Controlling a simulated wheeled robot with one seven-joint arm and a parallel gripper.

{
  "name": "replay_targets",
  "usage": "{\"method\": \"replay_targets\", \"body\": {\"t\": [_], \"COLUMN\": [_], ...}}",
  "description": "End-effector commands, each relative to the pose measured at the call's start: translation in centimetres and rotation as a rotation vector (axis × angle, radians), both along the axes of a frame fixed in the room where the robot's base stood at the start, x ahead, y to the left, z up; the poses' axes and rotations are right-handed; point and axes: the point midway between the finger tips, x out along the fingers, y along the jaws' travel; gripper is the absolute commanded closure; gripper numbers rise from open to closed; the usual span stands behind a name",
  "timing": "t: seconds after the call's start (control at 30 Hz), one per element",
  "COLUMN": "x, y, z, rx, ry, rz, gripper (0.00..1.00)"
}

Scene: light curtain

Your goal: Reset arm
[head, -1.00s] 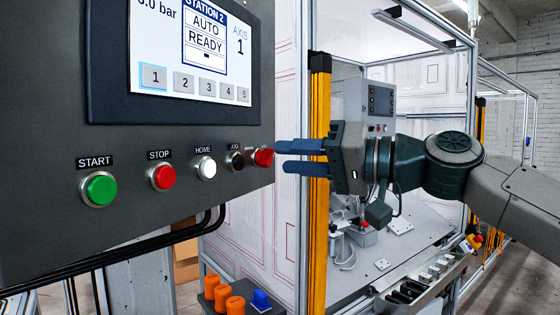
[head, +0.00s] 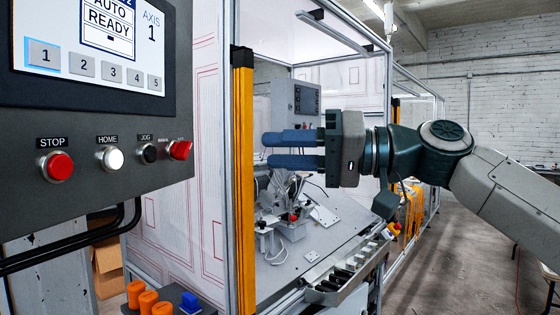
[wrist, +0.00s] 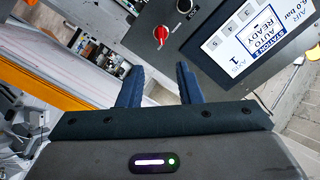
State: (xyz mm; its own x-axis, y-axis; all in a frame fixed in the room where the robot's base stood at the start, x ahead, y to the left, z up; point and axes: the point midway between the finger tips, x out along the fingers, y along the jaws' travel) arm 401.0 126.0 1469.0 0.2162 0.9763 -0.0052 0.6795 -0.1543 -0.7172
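My gripper (head: 267,149) is in mid-air right of the control panel, its two blue fingers pointing left. They are apart with nothing between them, and also show in the wrist view (wrist: 157,82). The grey panel (head: 60,110) carries a red STOP button (head: 60,166), a white HOME button (head: 110,158), a black JOG knob (head: 147,153) and a red selector knob (head: 180,150). The selector knob also shows in the wrist view (wrist: 160,35), beyond the fingers and clear of them. The screen (head: 95,45) reads "AUTO READY", "AXIS 1", with key 1 highlighted.
A yellow light-curtain post (head: 243,190) stands between panel and gripper in the picture. Behind it is a framed cell with a worktable (head: 330,225). A metal tray (head: 345,275) runs along its front edge. Floor is open at right.

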Motion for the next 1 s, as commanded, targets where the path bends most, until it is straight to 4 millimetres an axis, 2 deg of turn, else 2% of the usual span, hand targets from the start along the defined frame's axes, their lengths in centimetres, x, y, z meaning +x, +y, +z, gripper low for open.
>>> {"method": "replay_targets", "body": {"t": [0.17,0.37,0.67,0.87,1.0], "x": [-0.9,-2.4,-3.3,-3.7,-4.2], "y": [0.2,0.7,0.4,-1.2,-3.1], "z": [-1.8,-7.0,-16.8,-24.1,-29.3], "rx": [-0.071,-0.254,-0.553,-0.753,-0.888], "ry": [-0.006,-0.003,0.055,0.135,0.211], "rz": [-0.04,-0.137,-0.283,-0.373,-0.428], "gripper": [0.68,0.68,0.68,0.68,0.68]}}
